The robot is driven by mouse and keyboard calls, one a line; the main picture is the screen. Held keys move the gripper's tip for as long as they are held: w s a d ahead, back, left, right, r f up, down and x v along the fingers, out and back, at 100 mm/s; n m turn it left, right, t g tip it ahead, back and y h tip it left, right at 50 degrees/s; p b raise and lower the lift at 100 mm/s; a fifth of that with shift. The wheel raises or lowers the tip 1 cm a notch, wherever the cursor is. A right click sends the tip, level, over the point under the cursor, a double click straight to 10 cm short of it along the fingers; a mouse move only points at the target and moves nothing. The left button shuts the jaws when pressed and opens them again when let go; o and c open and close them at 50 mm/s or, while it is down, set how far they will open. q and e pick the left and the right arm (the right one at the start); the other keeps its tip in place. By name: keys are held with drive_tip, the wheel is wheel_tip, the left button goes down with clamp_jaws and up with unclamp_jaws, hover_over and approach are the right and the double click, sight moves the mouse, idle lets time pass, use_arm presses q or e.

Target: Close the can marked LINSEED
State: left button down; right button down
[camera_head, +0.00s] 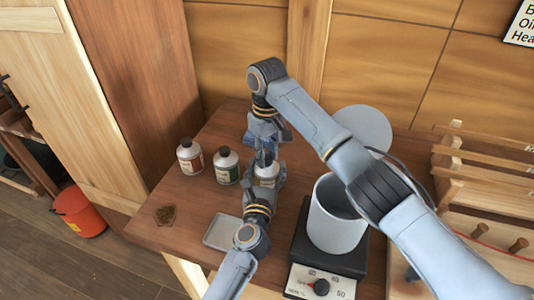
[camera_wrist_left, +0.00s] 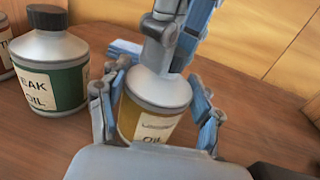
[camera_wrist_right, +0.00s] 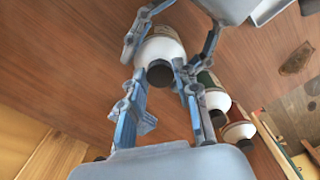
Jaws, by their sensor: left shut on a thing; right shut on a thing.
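The can (camera_head: 266,169) with a yellow label stands on the wooden bench. In the left wrist view the can (camera_wrist_left: 158,92) has a grey shoulder, and its label reads OIL below a word I cannot read. My left gripper (camera_wrist_left: 155,112) is shut around the can's body, one finger on each side. My right gripper (camera_head: 265,152) comes down from above and is shut on the black cap (camera_wrist_right: 160,73) at the can's top. The right gripper hides the cap in the left wrist view. I cannot tell how tightly the cap sits on the neck.
A green-labelled TEAK OIL can (camera_head: 226,168) and a red-labelled can (camera_head: 189,158) stand left of it, both capped. A small grey tray (camera_head: 222,232) lies in front. A wooden rack (camera_head: 480,165) is farther right.

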drive_tip(key=m, duration=0.6)
drive_tip(key=c, duration=1)
unclamp_jaws()
drive_tip(key=shift+r, duration=2.25)
drive_tip(key=shift+c, duration=0.3)
